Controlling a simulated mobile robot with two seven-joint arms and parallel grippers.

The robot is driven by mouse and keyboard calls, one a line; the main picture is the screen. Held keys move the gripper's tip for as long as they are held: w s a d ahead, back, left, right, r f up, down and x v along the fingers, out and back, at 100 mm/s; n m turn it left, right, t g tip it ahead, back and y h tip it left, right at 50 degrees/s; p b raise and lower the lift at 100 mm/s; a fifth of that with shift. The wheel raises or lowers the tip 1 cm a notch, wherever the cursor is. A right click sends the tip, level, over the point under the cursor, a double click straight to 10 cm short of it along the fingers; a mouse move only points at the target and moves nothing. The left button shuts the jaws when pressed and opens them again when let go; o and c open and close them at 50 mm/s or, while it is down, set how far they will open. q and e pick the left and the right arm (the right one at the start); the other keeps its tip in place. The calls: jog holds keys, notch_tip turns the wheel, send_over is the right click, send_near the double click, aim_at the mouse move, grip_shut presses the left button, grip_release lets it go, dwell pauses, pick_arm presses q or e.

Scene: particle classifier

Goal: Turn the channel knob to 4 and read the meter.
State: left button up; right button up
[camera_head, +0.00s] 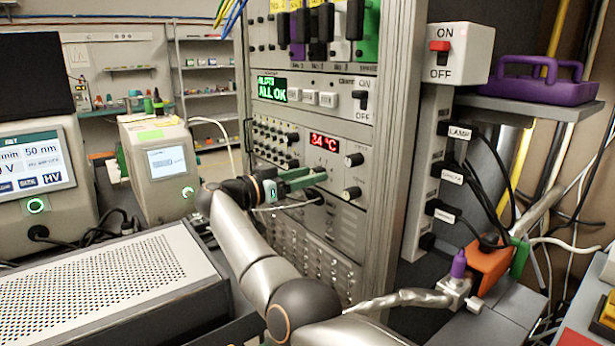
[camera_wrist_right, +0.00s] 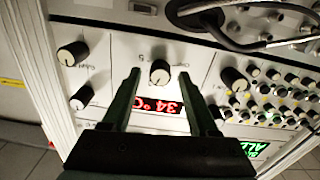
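My right gripper (camera_head: 305,178) is at the panel below the meter. In the wrist view its two green fingers (camera_wrist_right: 159,75) are apart, one on each side of this knob, with gaps visible. My left gripper is not in view.
Two more knobs (camera_head: 355,160) (camera_head: 351,193) sit right of the meter. Rows of small knobs (camera_head: 275,135) lie to its left. A green ALL OK display (camera_head: 272,90) is above. A perforated metal box (camera_head: 100,280) stands at lower left. A cable loop crosses near the gripper.

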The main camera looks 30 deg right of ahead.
grip_shut()
dwell(0.6)
jog(key=shift+f+m+p, duration=0.1)
jog(key=shift+m+p, duration=0.55)
jog(key=shift+m, duration=3.65)
jog(key=shift+o, duration=0.6)
grip_release()
